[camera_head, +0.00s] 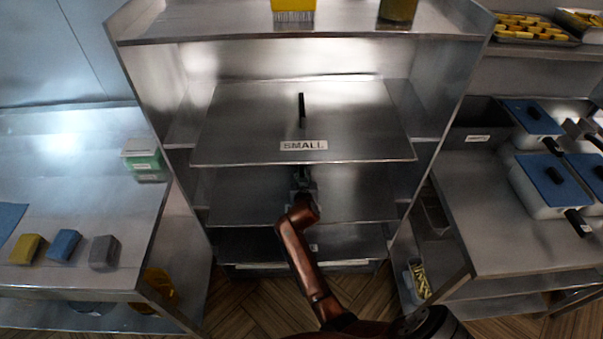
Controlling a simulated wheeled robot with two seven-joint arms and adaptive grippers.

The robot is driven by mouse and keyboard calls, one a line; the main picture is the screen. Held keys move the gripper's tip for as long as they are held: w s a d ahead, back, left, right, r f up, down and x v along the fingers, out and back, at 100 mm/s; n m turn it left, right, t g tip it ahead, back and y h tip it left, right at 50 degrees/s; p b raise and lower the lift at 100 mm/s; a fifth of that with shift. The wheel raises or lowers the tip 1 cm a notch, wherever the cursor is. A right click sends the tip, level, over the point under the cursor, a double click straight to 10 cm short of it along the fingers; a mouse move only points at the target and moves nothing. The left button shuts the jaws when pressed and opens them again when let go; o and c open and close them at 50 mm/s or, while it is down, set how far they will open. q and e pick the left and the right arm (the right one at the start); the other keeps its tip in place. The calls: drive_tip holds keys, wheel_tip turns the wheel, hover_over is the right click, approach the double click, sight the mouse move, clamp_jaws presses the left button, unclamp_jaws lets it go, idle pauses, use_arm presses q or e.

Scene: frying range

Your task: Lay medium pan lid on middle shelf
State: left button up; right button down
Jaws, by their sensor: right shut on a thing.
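A metal shelf unit (440,90) stands ahead, with flat metal lids at several levels. The upper lid (240,125) has a black upright handle (302,108) and a label reading SMALL. Below it, a second flat metal lid (240,195) lies at the middle level; its label is hidden, so I cannot read its size. My right gripper (303,178) reaches in over this middle lid, just under the front edge of the SMALL lid. It is shut on what looks like the middle lid's dark handle, mostly hidden. My left gripper is out of view.
A lower lid (255,245) lies beneath. The left counter holds sponges (65,246) and a green-white box (143,158). The right counter (490,220) carries blue-lidded containers (550,185). The unit's side panels and the SMALL lid closely bound the middle level.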

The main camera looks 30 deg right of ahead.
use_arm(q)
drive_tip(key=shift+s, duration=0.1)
use_arm(e)
drive_tip(key=shift+f, duration=0.35)
drive_tip(key=c, duration=1.8)
unclamp_jaws()
drive_tip(key=shift+c, duration=0.2)
drive_tip(key=shift+o, duration=1.1)
drive_tip(key=shift+f, duration=0.15)
drive_tip(key=shift+r+p, duration=2.95)
drive_tip(key=shift+r, duration=0.8)
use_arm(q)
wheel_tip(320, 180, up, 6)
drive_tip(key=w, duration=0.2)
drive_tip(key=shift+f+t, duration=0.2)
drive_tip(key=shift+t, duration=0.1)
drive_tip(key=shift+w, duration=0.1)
use_arm(e)
drive_tip(key=shift+f, duration=0.1)
